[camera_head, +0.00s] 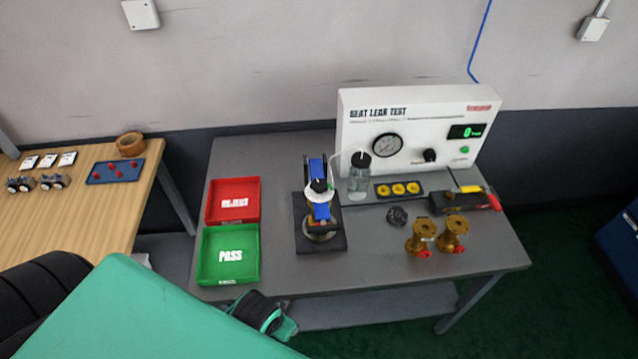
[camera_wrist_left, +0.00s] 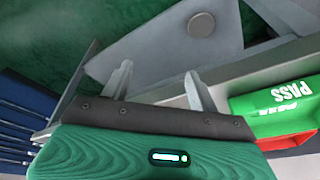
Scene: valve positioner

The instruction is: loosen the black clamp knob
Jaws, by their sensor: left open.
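The black clamp knob (camera_head: 319,185) sits on top of a clamp fixture with blue arms (camera_head: 321,211) and a white disc under the knob. The fixture stands on a black base plate (camera_head: 335,242) in the middle of the grey bench. My left gripper shows in the wrist view (camera_wrist_left: 158,82) with its two fingers apart and nothing between them. It is low, near the bench's front left edge, well away from the knob. In the head view my teal arm hides the fingertips. My right gripper is not in view.
Red REJECT (camera_head: 233,200) and green PASS (camera_head: 228,255) trays lie left of the fixture. A jar (camera_head: 359,178), a loose black round part (camera_head: 397,216) and brass valves (camera_head: 421,237) stand to its right. The white leak tester (camera_head: 412,128) is behind. The front middle bench is clear.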

